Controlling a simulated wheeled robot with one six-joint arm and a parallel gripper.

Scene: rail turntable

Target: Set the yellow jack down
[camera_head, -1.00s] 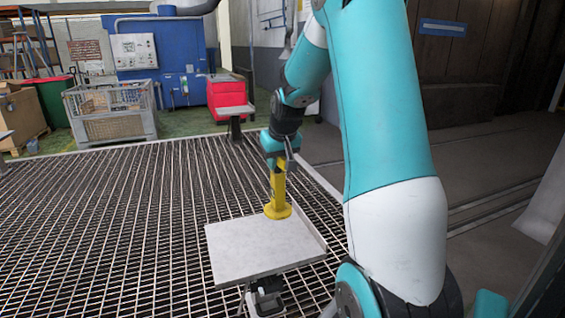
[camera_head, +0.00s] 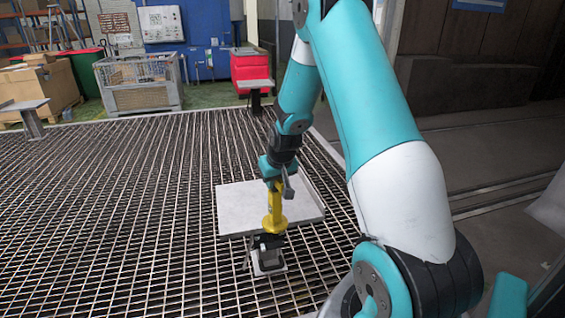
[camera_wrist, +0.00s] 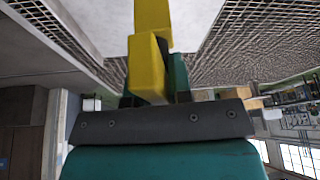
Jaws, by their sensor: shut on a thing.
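The yellow jack (camera_head: 273,208) is upright in the head view, with a round base at its lower end. My gripper (camera_head: 273,184) is shut on its upper part. The base shows over the near edge of a pale flat plate (camera_head: 238,203); I cannot tell whether it touches the plate. In the wrist view the jack (camera_wrist: 150,62) runs up the middle from my gripper (camera_wrist: 158,85), with the pale plate (camera_wrist: 98,22) behind it. The jack's base is out of sight there.
The plate stands on a post with a dark and grey foot (camera_head: 268,263) over a metal grating (camera_head: 120,210). A similar small plate (camera_head: 256,84) stands at the back by a red cabinet. A wire crate (camera_head: 140,85) is at the back left.

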